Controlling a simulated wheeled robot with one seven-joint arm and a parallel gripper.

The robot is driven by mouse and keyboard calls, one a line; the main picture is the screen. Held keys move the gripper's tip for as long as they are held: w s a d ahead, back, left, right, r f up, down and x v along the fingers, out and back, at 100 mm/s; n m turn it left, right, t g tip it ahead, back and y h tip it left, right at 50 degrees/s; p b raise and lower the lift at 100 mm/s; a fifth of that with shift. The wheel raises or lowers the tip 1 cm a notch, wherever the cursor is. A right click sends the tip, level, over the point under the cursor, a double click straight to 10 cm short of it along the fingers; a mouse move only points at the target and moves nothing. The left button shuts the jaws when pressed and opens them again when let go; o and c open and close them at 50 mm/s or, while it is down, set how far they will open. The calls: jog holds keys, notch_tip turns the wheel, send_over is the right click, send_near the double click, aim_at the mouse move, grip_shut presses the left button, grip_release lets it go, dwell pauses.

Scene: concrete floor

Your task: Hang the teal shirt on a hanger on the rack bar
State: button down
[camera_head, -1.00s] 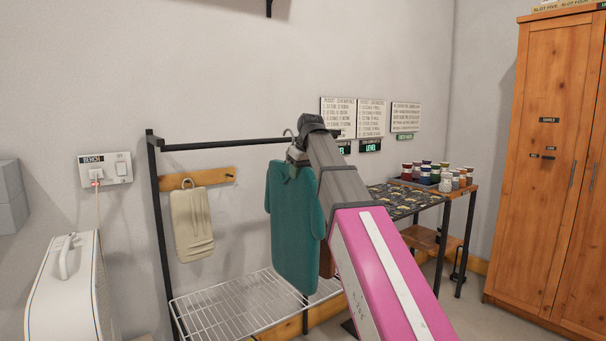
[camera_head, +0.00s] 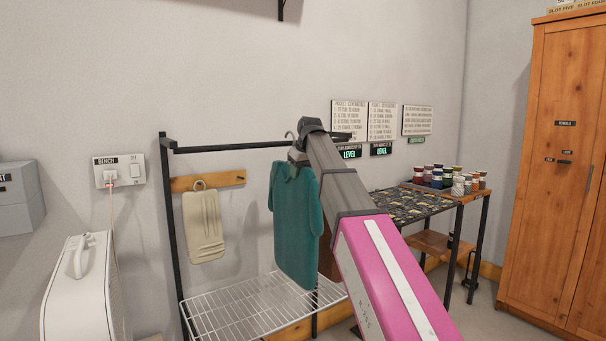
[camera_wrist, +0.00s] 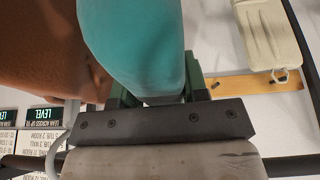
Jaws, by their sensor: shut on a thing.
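The teal shirt (camera_head: 296,225) hangs upright from a hanger whose hook (camera_head: 291,137) shows above its collar in the head view. My gripper (camera_head: 299,156) is shut at the top of the shirt, at the hanger. In the wrist view the shirt (camera_wrist: 135,45) fills the upper middle, and the green fingers (camera_wrist: 155,98) close at its top edge. The rack bar (camera_head: 235,146) is a black horizontal bar level with the hook in the picture. My arm hides its right part, and I cannot tell whether the hook touches it.
A wire shelf (camera_head: 250,308) lies below the shirt. A brown garment (camera_wrist: 38,50) is close beside the shirt. A table with several jars (camera_head: 440,178) stands at the right.

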jog(key=shift+x, duration=1.2)
